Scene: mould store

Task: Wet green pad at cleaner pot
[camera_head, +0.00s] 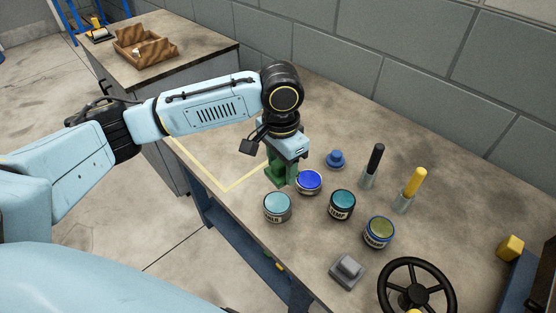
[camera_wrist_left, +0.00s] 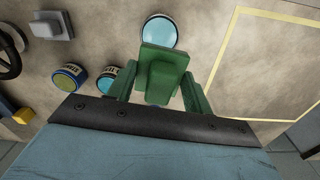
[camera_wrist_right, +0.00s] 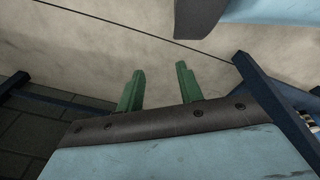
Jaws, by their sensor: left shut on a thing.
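My left gripper (camera_head: 284,172) is shut on the green pad (camera_wrist_left: 162,72), which sits between its green fingers in the left wrist view. In the head view, pad and fingers blend together, just left of a pot with deep blue contents (camera_head: 309,182) and behind a light-blue-topped pot (camera_head: 277,207). The light-blue pot also shows past the pad in the left wrist view (camera_wrist_left: 158,30). A teal-topped pot (camera_head: 342,204) and an olive-topped pot (camera_head: 379,232) stand to the right. Their labels are too small to read. My right gripper (camera_wrist_right: 160,70) is open and empty.
A blue knobbed pad (camera_head: 335,159), a black-handled tool (camera_head: 373,165) and a yellow-handled tool (camera_head: 410,190) stand behind the pots. A grey block (camera_head: 347,271) and black handwheel (camera_head: 417,290) are at the front right. A yellow taped outline (camera_head: 228,189) lies left.

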